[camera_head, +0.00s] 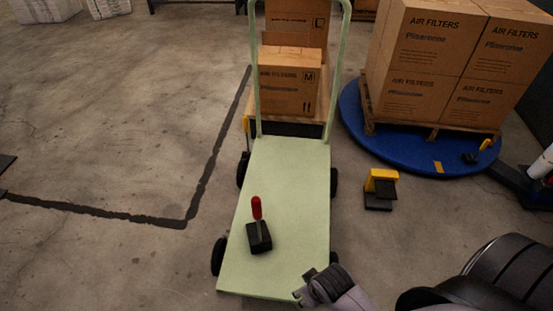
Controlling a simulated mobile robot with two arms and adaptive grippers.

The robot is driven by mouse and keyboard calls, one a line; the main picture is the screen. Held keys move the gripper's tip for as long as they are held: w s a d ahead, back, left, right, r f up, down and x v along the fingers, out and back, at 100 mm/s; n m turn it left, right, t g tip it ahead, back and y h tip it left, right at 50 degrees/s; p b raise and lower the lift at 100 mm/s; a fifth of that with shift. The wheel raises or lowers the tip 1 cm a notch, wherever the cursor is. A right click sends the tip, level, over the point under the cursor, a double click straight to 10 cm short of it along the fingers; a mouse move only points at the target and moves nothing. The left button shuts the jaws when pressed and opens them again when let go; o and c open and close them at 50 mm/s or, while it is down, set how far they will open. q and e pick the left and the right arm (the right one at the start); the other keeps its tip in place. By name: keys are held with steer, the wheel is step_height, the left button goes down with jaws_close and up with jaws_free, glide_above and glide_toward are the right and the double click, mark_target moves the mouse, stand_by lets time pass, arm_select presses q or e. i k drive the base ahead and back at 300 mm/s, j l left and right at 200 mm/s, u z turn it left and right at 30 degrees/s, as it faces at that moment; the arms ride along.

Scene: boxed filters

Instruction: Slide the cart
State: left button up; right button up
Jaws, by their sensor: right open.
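The cart (288,205) is a pale green flatbed with dark wheels and a tall pale green handle frame (341,75) at its far end. A black block with a red-topped stick (259,235) sits on its deck, toward the near left. My right gripper (305,291) is at the near right corner of the deck, open. Whether it touches the deck edge I cannot tell. My left gripper is not in view.
Cardboard boxes (289,80) stand just behind the cart's handle. Stacked air filter boxes (425,60) sit on a pallet on a blue round platform (360,130) at right. A yellow and black device (380,188) is on the floor right of the cart. Floor at left, with black tape (205,175), is clear.

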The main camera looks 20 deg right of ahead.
mark_target(295, 182)
steer(key=i+j+z, duration=0.25)
steer(key=j+z, duration=0.3)
steer(key=i+j+z, duration=0.25)
steer(key=j, duration=0.25)
steer(key=j+z, duration=0.25)
steer(key=j, duration=0.1)
